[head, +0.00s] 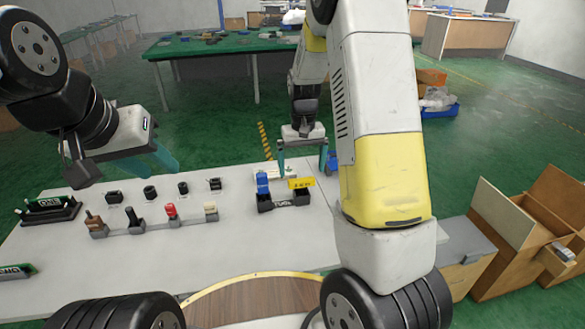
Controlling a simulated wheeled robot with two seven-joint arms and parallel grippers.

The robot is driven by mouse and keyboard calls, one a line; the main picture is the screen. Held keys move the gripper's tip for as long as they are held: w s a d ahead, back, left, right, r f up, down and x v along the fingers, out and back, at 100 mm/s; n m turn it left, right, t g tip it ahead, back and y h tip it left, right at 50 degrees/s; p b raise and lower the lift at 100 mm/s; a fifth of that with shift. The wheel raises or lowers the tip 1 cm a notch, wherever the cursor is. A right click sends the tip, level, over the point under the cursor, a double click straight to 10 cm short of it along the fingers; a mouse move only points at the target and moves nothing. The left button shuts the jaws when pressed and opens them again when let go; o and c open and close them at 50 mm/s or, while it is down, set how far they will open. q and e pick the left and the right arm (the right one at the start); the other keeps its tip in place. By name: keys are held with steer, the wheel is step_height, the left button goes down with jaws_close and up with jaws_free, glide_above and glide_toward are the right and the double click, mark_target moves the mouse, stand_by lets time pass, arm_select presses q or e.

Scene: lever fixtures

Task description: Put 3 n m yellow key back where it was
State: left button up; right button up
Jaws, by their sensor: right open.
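The yellow key (301,183), with dark lettering, shows at the right end of a black holder (284,204) on the white table. I cannot tell whether it is fully seated. A blue key (262,183) stands at the holder's left end. My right gripper (302,170) is open above and slightly behind the yellow key. My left gripper (163,159) hangs over the table's left part. One teal finger shows clearly; its opening is unclear.
Several lever switches (135,220) stand left of the holder, with black fixtures (150,192) behind. A green-topped rack (47,208) stands far left. A pale panel (270,170) lies behind the holder. Cardboard boxes (510,227) stand at right. The table front is mostly clear.

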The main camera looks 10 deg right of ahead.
step_height(320, 180, up, 3)
steer(key=shift+r, duration=0.1)
steer(key=s+a+r+t+y, duration=0.1)
steer(key=s+r+t+y, duration=0.15)
steer(key=s+r, duration=1.05)
steer(key=s+a+r+t, duration=0.1)
steer(key=s+r+t, duration=0.2)
steer(key=s, duration=0.8)
steer(key=shift+r+t, duration=0.35)
steer(key=shift+r, duration=0.45)
steer(key=shift+s+a, duration=0.1)
